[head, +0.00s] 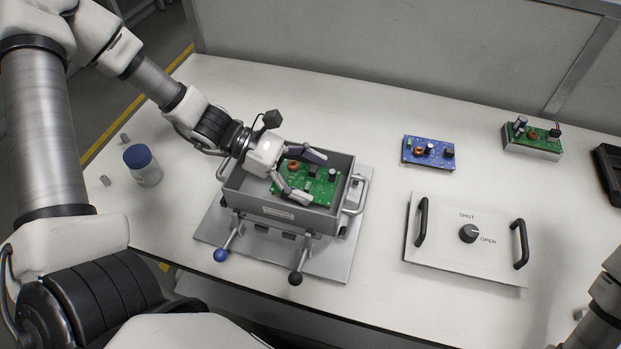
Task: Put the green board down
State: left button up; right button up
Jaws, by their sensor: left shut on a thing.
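The green board (318,184) is a circuit board with a copper coil and small parts. It is inside the grey open-topped box (272,208), towards its right side. My left gripper (304,176) reaches into the box from the left and is shut on the board, one finger at the far side and one at the near side. Whether the board touches the box floor cannot be told.
The box stands on a metal plate (212,226) with two ball-ended levers. A blue board (421,157), another green board on a metal base (532,148) and a handled lid (450,249) lie to the right. A blue-capped jar (147,172) stands left. White table (385,300) is clear in front.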

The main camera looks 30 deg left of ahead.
aim_at(299, 179)
pick_arm(q)
jog(key=shift+f+b, duration=0.55)
jog(key=shift+b, duration=0.05)
jog(key=o, duration=0.9)
jog(key=shift+r+p, duration=0.3)
jog(key=r+p, duration=0.1)
jog(key=a+r+p, duration=0.1)
jog(key=a+p, duration=0.1)
jog(key=shift+s+a+r+p, duration=0.15)
jog(key=shift+s+r+p, duration=0.1)
jog(key=shift+r+p, duration=0.15)
jog(key=p+v, duration=0.5)
jog(key=v, duration=0.1)
jog(key=f+p+v, duration=0.1)
jog(key=p+v, duration=0.2)
jog(key=shift+s+a+p, duration=0.1)
jog(key=shift+a+p, duration=0.1)
jog(key=shift+p, duration=0.1)
